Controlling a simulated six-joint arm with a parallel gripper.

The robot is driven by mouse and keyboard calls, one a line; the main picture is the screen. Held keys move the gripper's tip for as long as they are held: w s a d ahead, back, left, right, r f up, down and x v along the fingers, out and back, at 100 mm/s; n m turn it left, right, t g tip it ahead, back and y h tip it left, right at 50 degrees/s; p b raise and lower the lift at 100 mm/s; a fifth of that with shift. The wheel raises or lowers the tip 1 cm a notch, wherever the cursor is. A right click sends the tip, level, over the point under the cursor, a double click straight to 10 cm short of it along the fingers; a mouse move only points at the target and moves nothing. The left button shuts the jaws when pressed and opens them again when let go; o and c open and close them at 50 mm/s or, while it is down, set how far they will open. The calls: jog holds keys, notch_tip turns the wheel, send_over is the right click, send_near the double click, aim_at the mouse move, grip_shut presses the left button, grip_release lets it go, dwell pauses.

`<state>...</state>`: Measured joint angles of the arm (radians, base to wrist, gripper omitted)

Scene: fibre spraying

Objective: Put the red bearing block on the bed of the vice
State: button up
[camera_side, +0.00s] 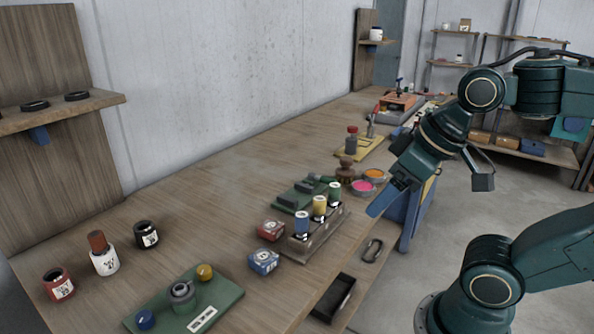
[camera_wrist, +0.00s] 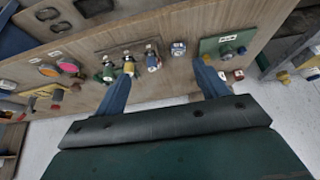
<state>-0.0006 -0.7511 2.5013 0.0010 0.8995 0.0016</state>
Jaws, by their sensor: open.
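The red bearing block (camera_side: 270,230) sits on the bench in the side view, just behind a similar blue block (camera_side: 263,262). I cannot make it out in the wrist view, where a finger may cover it. A low green device with raised dark bars (camera_side: 297,195), which looks like the vice, lies behind a rail of coloured spools. Its bed is partly hidden by them. My gripper (camera_side: 387,205) is up near the bench's front edge, right of the blocks and apart from them. Its blue fingers are spread wide and empty in the wrist view (camera_wrist: 162,70).
The spool rail (camera_side: 318,238) stands between the green device and the bench front. A green board (camera_side: 225,302) with a grey round part and jars (camera_side: 104,258) are at left. A black tray (camera_side: 334,298) and pink and orange bowls (camera_side: 363,187) are nearby. Bench beside the wall is clear.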

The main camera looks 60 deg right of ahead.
jog(key=n+g+h, duration=0.4)
jog(key=n+h, duration=0.5)
jog(key=n, duration=0.4)
send_over(271, 225)
jog(key=s+a, duration=0.2)
jog(key=s, duration=0.1)
notch_tip(271, 225, down, 12)
jog(key=a+f+n+h, duration=0.1)
jog(key=f, duration=0.1)
jog(key=w+a+f+n+h, duration=0.1)
jog(key=f+n, duration=0.1)
jog(key=f, duration=0.1)
jog(key=w+f+n+h, duration=0.1)
jog(key=f, duration=0.2)
jog(key=shift+w+a+n+g+h, duration=0.25)
jog(key=shift+a+n+g+h, duration=0.15)
jog(key=shift+a+f+n+h, duration=0.2)
jog(key=shift+f+n+h, duration=0.25)
jog(key=shift+f, duration=0.2)
jog(key=shift+x, duration=3.8)
jog(key=shift+a, duration=0.1)
